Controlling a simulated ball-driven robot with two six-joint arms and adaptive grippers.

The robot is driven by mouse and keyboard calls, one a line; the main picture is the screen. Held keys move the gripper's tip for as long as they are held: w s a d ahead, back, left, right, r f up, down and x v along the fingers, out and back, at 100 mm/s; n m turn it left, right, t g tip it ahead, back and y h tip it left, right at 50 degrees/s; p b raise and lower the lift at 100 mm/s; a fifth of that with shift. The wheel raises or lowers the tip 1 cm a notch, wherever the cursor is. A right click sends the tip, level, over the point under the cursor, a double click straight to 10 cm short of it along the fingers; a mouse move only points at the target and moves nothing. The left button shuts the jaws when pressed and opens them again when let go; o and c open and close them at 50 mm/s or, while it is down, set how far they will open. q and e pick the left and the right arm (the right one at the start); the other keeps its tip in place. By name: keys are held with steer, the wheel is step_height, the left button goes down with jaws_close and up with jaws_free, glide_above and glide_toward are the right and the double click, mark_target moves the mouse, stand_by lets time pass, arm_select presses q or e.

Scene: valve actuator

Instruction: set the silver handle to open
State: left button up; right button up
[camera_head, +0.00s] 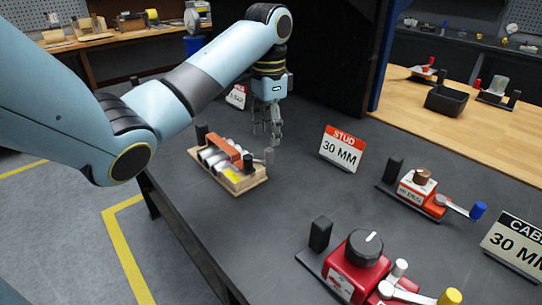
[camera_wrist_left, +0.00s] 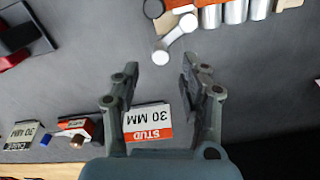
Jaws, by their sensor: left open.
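The silver handle (camera_wrist_left: 175,38) shows in the left wrist view as a short pale lever with a round knob at its lower end. It is joined to the end of a wooden-based unit (camera_head: 222,185) with silver cylinders and an orange bar. In the head view the handle (camera_head: 268,156) is small at the unit's right end. My left gripper (camera_head: 267,136) points down just behind the handle, open and empty. In the left wrist view the fingers of the gripper (camera_wrist_left: 160,70) are spread, with the handle's knob just beyond the tips, apart from them. My right gripper is out of view.
A "STUD 30 MM" sign (camera_head: 341,149) stands right of the gripper. A red unit with a black dial (camera_head: 358,262) and a red-white unit with a blue-tipped lever (camera_head: 420,190) stand on the dark table. Bare tabletop (camera_head: 290,205) lies between them and the wooden-based unit.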

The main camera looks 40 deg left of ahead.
mark_target(269, 149)
arm_select(q)
step_height(269, 149, down, 3)
steer(key=shift+w+f, duration=0.1)
steer(key=shift+f, duration=0.05)
step_height(269, 149, down, 2)
steer(key=shift+f, duration=0.25)
steer(key=shift+c, duration=0.9)
steer(key=c, duration=0.4)
jaws_close()
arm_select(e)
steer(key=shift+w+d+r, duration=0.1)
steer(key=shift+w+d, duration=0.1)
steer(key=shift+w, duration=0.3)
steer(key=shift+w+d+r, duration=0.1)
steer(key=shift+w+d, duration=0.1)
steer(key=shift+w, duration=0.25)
